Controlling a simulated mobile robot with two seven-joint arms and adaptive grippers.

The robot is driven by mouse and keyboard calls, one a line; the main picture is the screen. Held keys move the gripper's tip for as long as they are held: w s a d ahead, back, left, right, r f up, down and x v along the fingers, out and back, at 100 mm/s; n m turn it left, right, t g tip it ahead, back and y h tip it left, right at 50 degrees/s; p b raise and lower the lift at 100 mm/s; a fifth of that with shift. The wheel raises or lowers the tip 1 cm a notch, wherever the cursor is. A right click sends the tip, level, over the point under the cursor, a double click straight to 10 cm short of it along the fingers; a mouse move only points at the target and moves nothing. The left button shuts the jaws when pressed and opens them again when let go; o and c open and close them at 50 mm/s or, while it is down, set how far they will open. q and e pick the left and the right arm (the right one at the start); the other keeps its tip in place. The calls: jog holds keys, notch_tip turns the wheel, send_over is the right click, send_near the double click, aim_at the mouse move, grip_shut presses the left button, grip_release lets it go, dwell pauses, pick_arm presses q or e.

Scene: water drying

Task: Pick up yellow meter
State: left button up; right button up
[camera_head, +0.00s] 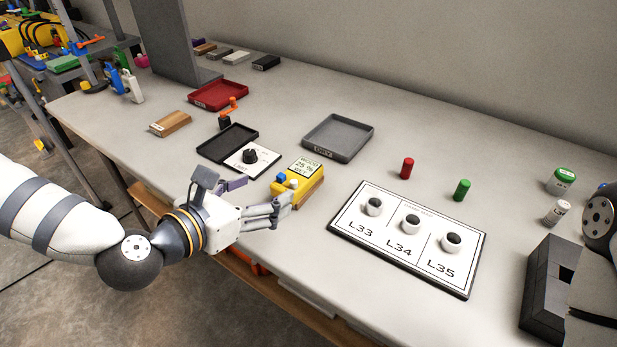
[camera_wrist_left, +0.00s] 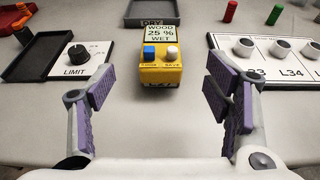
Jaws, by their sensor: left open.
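The yellow meter (camera_head: 300,183) stands on the table near its front edge, with a display reading "WOOD 25 % WET" and a blue and a white knob on it. In the left wrist view the meter (camera_wrist_left: 161,74) sits ahead, between the fingers and beyond their tips. My left gripper (camera_head: 262,200) is open and empty, just in front of the meter at the table edge. Its purple-padded fingers (camera_wrist_left: 168,92) are spread wider than the meter. Part of my right arm shows at the right edge; its gripper is not seen.
A limit dial panel (camera_head: 252,159) lies left of the meter, and the L33–L35 board (camera_head: 408,238) lies right. Behind are a grey DRY tray (camera_head: 338,137), a black tray (camera_head: 227,143) and a red tray (camera_head: 218,94). Red (camera_head: 407,168) and green (camera_head: 462,190) cylinders stand behind the board.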

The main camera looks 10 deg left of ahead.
aim_at(295, 177)
pick_arm(q)
jog(key=x, duration=1)
jog(key=shift+d+f, duration=0.1)
jog(key=shift+f, duration=0.15)
jog(key=shift+r, duration=0.15)
jog(key=c, duration=1.6)
